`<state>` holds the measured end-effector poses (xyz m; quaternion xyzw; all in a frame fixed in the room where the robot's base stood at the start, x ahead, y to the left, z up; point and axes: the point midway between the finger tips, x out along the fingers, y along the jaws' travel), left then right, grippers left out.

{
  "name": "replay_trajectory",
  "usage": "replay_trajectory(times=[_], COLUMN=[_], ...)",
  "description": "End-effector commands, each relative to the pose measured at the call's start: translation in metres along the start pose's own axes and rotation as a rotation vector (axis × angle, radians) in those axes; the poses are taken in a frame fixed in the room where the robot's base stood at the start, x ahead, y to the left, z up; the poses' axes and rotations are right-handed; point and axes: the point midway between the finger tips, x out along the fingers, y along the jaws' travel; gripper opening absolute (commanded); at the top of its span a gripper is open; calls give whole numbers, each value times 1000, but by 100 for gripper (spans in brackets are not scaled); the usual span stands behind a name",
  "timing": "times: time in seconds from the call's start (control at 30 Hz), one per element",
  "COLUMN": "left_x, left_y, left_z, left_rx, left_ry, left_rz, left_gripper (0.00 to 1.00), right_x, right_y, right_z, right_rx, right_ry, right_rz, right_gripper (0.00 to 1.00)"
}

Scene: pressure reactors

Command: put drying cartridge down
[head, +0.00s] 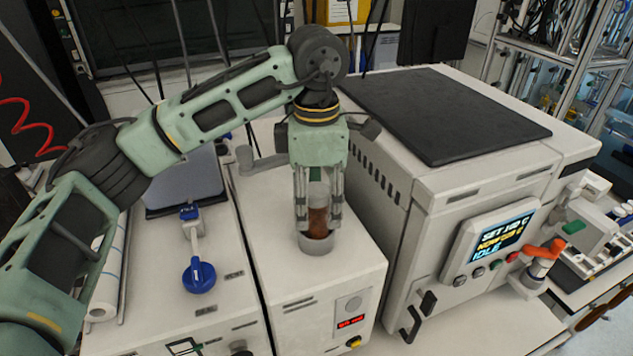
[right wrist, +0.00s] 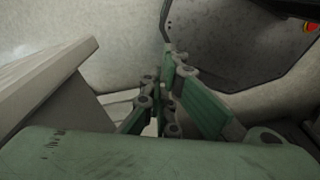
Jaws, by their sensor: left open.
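The drying cartridge (head: 317,222), a clear upright tube with brown-orange filling, stands in a round grey holder (head: 316,244) on top of a white unit. My left gripper (head: 318,218) points straight down over it, with its two fingers open on either side of the tube. Whether the fingers touch the tube cannot be made out. The gripper body hides the cartridge's top end. My right gripper (right wrist: 168,95) shows only in the right wrist view. Its fingers lie close together there, and no held object can be seen.
A large white oven-like box (head: 430,200) with a black mat and a display stands close on the right. A blue-capped valve (head: 198,276) sits on the unit at left. An orange-handled part (head: 546,248) sticks out at the right front.

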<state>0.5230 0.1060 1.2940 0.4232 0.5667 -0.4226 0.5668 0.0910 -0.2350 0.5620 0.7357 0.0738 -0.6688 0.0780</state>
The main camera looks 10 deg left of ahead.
Motion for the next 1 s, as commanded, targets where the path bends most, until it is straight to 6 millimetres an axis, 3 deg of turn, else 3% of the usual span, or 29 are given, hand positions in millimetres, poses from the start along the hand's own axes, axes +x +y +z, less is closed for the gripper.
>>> replay_trajectory(times=[0.03, 0.17, 0.6, 0.8, 1.0], left_x=[-6, -20, -105, -122, -124], left_y=[0, 1, 0, 0, 0], left_z=[0, 1, 0, 0, 0], left_rx=[0, -1, -3, -1, 0], left_ry=[0, -4, -1, 0, 0], left_rz=[0, 5, 5, 1, 0], left_gripper=[52, 52, 52, 52, 52], right_x=[-6, 11, 26, 26, 26], right_y=[0, 0, -1, -1, -1], right_z=[-1, 0, 3, 4, 5], right_rx=[0, 1, 1, 1, 1], right_ry=[1, 2, -1, -3, -4], right_rz=[0, 0, -1, -1, -1], right_gripper=[0, 0, 0, 0, 0])
